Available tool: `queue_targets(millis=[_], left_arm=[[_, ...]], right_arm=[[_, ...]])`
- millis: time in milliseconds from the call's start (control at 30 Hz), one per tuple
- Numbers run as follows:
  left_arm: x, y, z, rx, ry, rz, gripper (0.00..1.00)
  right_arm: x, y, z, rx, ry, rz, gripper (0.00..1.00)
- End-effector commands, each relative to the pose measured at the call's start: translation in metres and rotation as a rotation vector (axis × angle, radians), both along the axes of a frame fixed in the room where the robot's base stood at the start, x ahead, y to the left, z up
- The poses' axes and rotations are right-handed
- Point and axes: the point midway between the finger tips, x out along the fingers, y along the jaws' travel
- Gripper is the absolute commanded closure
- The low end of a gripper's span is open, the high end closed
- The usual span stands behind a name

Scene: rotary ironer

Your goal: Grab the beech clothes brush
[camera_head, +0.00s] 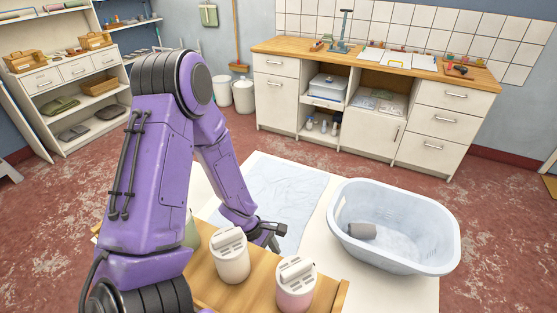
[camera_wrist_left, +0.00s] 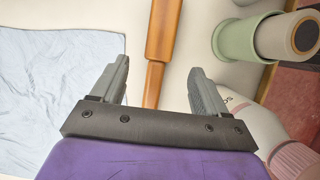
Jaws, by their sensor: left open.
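In the left wrist view a long orange-brown wooden piece (camera_wrist_left: 161,40), which looks like the beech clothes brush, lies on a cream surface. It has a thicker upper part and a narrower lower end; I see no bristles. My left gripper (camera_wrist_left: 157,85) is open, one finger on each side of the narrow end, which shows between the fingers. I cannot tell how far above it the fingers are. In the head view my left gripper (camera_head: 272,232) is partly hidden at the end of the purple arm, and I cannot make out the brush there. My right gripper is not in view.
A white container (camera_head: 231,262) and a pink-and-white one (camera_head: 294,290) stand on a wooden top near my arm. A green cup (camera_wrist_left: 230,40) is right of the brush. A pale blue cloth (camera_head: 290,185) lies behind, and a laundry basket (camera_head: 350,245) stands at right.

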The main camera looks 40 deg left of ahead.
Motion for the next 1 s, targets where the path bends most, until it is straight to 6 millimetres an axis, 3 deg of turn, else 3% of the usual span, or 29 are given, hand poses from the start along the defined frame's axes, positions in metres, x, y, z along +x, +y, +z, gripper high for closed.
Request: queue_targets(millis=[333, 633, 667, 833, 1000], left_arm=[[0.006, -0.02, -0.051, -0.001, 0.001, 0.0, 0.26], [0.009, -0.023, -0.057, 0.002, -0.002, -0.004, 0.26], [0.009, -0.023, -0.057, 0.002, -0.002, -0.004, 0.32], [0.009, -0.024, -0.057, 0.002, -0.003, -0.005, 0.87], [0.009, -0.024, -0.057, 0.001, -0.003, -0.005, 0.89]], right_arm=[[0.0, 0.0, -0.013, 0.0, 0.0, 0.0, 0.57], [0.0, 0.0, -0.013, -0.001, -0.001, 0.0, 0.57], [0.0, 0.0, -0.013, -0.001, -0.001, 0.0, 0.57], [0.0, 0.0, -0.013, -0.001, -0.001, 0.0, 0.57], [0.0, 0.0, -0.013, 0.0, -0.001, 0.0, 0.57]])
